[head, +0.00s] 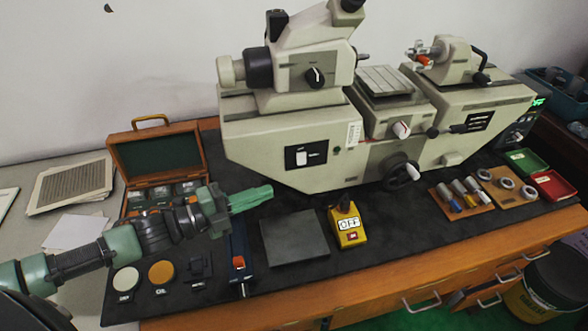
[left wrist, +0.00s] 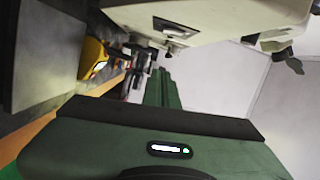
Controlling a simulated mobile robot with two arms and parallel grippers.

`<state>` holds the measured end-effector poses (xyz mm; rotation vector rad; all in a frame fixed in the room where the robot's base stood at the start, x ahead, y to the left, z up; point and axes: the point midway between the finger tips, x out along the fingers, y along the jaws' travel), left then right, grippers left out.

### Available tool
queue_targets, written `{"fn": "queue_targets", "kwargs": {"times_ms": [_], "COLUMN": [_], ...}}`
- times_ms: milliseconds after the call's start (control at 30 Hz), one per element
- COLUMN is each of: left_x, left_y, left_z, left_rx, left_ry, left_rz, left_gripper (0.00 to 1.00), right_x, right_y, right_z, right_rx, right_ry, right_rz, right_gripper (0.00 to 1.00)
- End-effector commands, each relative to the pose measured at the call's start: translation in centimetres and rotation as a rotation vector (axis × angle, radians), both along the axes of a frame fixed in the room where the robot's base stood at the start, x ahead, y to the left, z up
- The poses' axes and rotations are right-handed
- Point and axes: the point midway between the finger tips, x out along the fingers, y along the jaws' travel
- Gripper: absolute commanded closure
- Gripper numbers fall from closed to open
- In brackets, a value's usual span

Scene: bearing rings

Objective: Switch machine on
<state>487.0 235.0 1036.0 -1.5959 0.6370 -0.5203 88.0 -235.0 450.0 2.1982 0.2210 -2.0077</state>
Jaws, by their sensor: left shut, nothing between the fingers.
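The large beige measuring machine (head: 255,135) stands at the back of the bench. A yellow switch box (head: 350,238) sits on the black mat in front of it, its label reading OFF, with a small red part below the label. The yellow box also shows at the left of the left wrist view (left wrist: 92,55). My left gripper (head: 268,193) is shut and empty, held over the mat to the left of the yellow box and apart from it. Its green fingers (left wrist: 162,90) point ahead in the left wrist view. My right gripper is not seen.
A grey flat plate (head: 294,238) lies between my left gripper and the yellow box. An open wooden case (head: 158,155) stands at left. Rings on a wooden board (head: 503,183), a green tray (head: 525,160) and a red tray (head: 553,185) lie at right.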

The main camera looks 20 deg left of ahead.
Motion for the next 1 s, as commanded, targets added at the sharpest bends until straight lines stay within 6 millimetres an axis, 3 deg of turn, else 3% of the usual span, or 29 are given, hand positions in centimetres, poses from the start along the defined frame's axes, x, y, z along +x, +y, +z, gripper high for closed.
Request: {"fn": "queue_targets", "kwargs": {"times_ms": [567,700,1000], "left_x": [7.3,9.0,10.2], "left_y": [-6.7,-5.0,-4.1], "left_z": [0.3,-0.2,-0.8], "left_rx": [-0.002,0.003,0.001], "left_ry": [-0.004,-0.001,0.001], "left_rz": [-0.003,0.001,-0.001], "left_gripper": [1.00,1.00,1.00], "right_x": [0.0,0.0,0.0], "right_y": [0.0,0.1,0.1], "right_z": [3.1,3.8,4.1], "right_rx": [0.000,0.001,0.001], "right_ry": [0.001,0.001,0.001], "right_rz": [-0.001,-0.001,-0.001], "right_gripper": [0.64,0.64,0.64]}}
